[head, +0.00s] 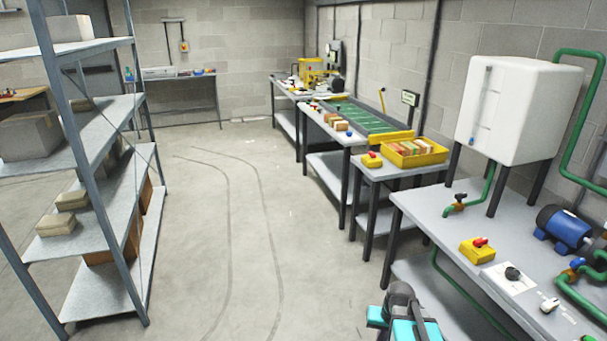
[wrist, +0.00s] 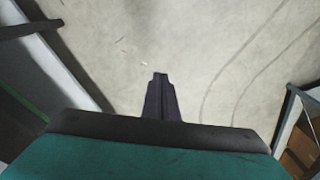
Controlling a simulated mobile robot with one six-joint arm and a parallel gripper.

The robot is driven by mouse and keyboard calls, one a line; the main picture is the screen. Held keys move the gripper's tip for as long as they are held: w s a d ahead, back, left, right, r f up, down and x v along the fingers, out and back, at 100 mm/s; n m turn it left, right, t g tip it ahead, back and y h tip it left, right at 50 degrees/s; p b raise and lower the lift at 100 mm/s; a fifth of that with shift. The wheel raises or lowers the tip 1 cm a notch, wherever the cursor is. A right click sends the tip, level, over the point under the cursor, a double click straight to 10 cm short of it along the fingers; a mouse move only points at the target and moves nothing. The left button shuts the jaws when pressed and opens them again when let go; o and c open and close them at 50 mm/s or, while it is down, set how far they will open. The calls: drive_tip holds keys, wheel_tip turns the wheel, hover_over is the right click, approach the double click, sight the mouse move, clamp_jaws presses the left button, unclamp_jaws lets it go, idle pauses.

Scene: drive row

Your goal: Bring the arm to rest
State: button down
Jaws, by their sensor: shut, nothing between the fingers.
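My gripper (wrist: 160,82) shows in the wrist view with its dark fingers together and nothing between them. It points over bare concrete floor. In the head view part of my arm, dark grey and teal, shows at the bottom edge, beside the front of the right-hand workbench (head: 440,212); the fingers cannot be made out there. The arm appears folded low and close to my body.
The near bench carries a white tank (head: 515,110), a blue motor (head: 565,228), a yellow switch box (head: 476,251) and green pipes. Farther benches hold a yellow crate (head: 414,153) and a green conveyor (head: 365,118). A metal shelf (head: 95,190) stands left. The aisle floor (head: 215,220) between is clear.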

drive_tip(key=s+a+f+n+g, duration=0.1)
drive_tip(key=s+a+f+n, duration=0.1)
drive_tip(key=s+a, duration=0.45)
drive_tip(key=s+f+g, duration=0.3)
drive_tip(key=s+f, duration=0.5)
drive_tip(key=s, duration=0.4)
drive_tip(key=s+f+g, duration=0.3)
drive_tip(key=s+f, duration=0.6)
drive_tip(key=s, duration=0.2)
drive_tip(key=shift+s+a+f+h, duration=0.3)
drive_tip(key=shift+s+a, duration=0.1)
drive_tip(key=shift+a, duration=0.05)
